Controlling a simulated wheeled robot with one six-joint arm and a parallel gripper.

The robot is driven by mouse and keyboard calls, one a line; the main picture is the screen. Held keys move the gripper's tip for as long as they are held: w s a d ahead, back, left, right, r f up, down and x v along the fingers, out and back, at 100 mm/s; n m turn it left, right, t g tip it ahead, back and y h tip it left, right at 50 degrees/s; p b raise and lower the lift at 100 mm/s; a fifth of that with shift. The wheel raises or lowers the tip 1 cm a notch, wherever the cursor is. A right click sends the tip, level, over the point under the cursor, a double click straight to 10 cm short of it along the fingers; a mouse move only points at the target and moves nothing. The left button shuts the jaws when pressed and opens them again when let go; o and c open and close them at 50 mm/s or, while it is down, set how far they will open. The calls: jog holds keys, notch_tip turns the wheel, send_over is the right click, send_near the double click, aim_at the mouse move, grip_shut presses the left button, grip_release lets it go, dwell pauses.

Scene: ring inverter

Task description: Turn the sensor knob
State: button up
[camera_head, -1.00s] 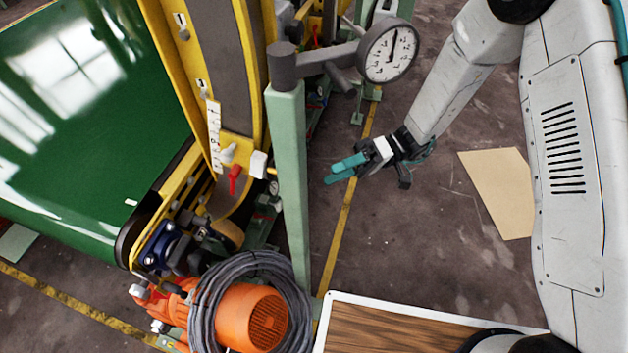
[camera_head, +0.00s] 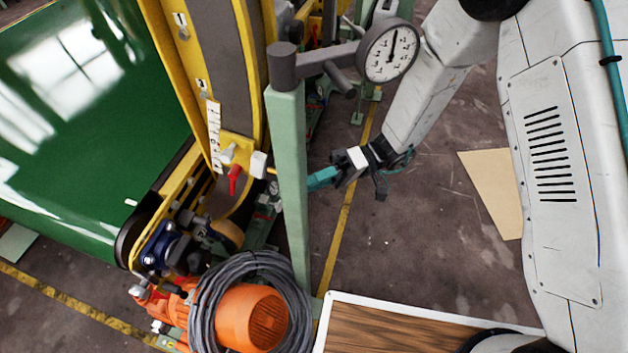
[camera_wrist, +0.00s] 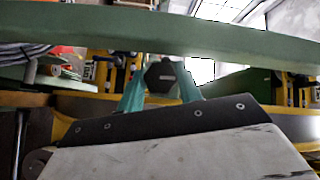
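My gripper (camera_head: 318,180) has teal fingers and points left, partly hidden behind the pale green post (camera_head: 291,200). In the wrist view my gripper (camera_wrist: 160,88) has its fingers apart. A dark, roughly hexagonal knob-like part (camera_wrist: 160,76) shows in the gap between them; I cannot tell whether they touch it. In the head view a white block (camera_head: 259,164) with a short yellow piece on its right sits on the machine's yellow frame, left of the post. A red handle (camera_head: 235,178) is just left of it. I cannot tell which part is the sensor knob.
The post, also in the wrist view (camera_wrist: 220,38), stands close to my fingers. It carries a round dial gauge (camera_head: 390,50) near my arm. An orange motor (camera_head: 250,318) with coiled cable and a wood-topped surface (camera_head: 380,330) lie in front.

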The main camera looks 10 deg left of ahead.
jog(key=shift+f+m+g+y, duration=0.15)
jog(key=shift+m+g+y, duration=0.45)
jog(key=shift+m+g, duration=0.3)
jog(key=shift+f+m+g+y, duration=0.15)
jog(key=shift+m+g+y, duration=0.45)
jog(key=shift+m+g, duration=0.25)
jog(key=o, duration=1)
jog(key=shift+v, duration=3.85)
jog(key=shift+f, duration=0.15)
